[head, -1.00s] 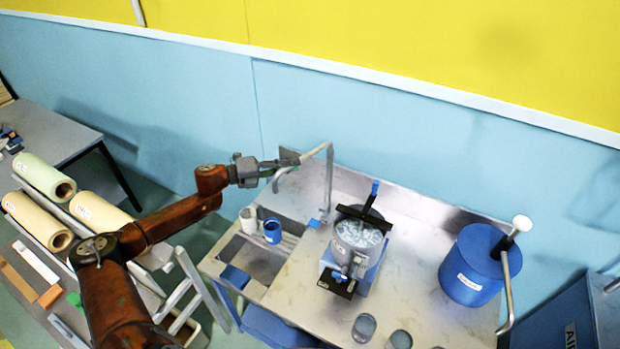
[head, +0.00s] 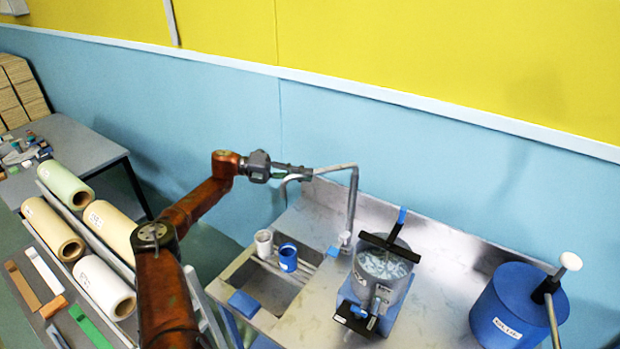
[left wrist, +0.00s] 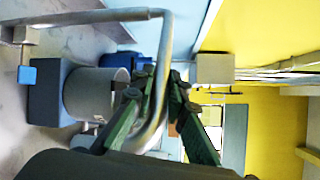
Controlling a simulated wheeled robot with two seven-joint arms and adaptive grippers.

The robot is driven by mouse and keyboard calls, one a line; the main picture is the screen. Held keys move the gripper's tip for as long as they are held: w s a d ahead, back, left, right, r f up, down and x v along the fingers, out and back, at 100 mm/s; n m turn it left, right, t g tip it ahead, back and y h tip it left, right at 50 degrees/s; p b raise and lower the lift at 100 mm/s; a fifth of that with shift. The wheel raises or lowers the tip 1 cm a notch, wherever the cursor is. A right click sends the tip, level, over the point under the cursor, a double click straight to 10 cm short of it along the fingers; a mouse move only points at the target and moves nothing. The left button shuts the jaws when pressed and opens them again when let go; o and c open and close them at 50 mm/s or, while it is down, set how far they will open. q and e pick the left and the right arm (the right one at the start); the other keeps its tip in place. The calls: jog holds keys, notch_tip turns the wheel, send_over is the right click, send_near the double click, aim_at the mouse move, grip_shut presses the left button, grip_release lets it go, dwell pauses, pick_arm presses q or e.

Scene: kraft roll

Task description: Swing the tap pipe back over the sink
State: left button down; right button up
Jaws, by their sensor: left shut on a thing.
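The tap pipe (head: 351,200) is a grey bent tube standing at the back of the steel counter. Its upper arm runs left and ends in a downward bend. My left gripper (head: 303,173) is shut on this arm near the bend. In the left wrist view, the green-padded fingers (left wrist: 160,100) lie on both sides of the pipe (left wrist: 168,40). The sink (head: 272,288) is an opening at the counter's left, below and in front of the pipe's end. I cannot tell exactly what the outlet is above. My right gripper is out of view.
A white cup (head: 264,243) and a blue cup (head: 288,257) stand at the sink's back. A grey pot (head: 383,270) with a black bar stands right of the pipe. A blue drum (head: 515,305) with a pump is further right. The blue wall (head: 400,150) is close behind.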

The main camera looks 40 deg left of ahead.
pick_arm(q)
jog(key=c, duration=1.9)
grip_release()
jog(key=shift+w+f, duration=0.1)
jog(key=shift+w, duration=0.05)
jog(key=v, duration=1.2)
jog(key=shift+a, duration=0.1)
